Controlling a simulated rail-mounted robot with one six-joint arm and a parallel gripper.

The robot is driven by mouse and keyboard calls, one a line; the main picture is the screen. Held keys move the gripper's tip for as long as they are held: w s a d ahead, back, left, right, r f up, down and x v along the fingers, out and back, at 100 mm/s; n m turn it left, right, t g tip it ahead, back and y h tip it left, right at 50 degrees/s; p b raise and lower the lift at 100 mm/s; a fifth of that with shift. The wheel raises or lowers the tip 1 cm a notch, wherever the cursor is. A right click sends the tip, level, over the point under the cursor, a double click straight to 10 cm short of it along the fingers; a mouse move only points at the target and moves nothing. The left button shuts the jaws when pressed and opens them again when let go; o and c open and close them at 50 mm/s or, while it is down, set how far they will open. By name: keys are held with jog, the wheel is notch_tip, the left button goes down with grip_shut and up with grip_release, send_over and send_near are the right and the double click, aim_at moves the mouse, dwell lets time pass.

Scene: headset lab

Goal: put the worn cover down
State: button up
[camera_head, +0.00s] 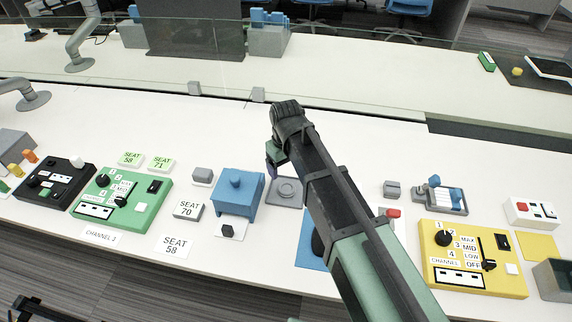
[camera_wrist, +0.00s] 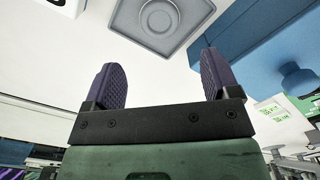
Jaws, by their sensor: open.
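My gripper (camera_head: 274,168) hangs over the table between the blue box and my arm in the head view. In the wrist view my gripper (camera_wrist: 163,78) has its two purple ridged fingers spread apart, with nothing between them. A grey square plate (camera_head: 285,191) with a raised round centre lies just beyond the fingers; it also shows in the wrist view (camera_wrist: 124,22). I cannot make out anything on the plate as a separate cover. A dark round thing (camera_head: 317,243) on a blue mat (camera_head: 306,257) is partly hidden by my arm; I cannot tell whether it is the worn cover.
A blue box with a knob (camera_head: 238,192) stands left of the plate. A green control panel (camera_head: 122,198) and black panel (camera_head: 54,184) are farther left. A yellow panel (camera_head: 470,258) is at right. A glass screen runs behind; white table behind the plate is clear.

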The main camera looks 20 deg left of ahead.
notch_tip(320, 180, up, 3)
jog(key=shift+r+p, duration=0.15)
jog(key=shift+p, duration=0.55)
jog(key=s+d+m, duration=0.2)
jog(key=d+m, duration=0.1)
jog(key=d, duration=0.8)
jog(key=s+d+m, duration=0.3)
jog(key=d, duration=0.8)
jog(key=s+d+m, duration=0.3)
jog(key=d+m, duration=0.1)
jog(key=d, duration=0.7)
jog(key=shift+d, duration=0.15)
jog(key=shift+d, duration=0.1)
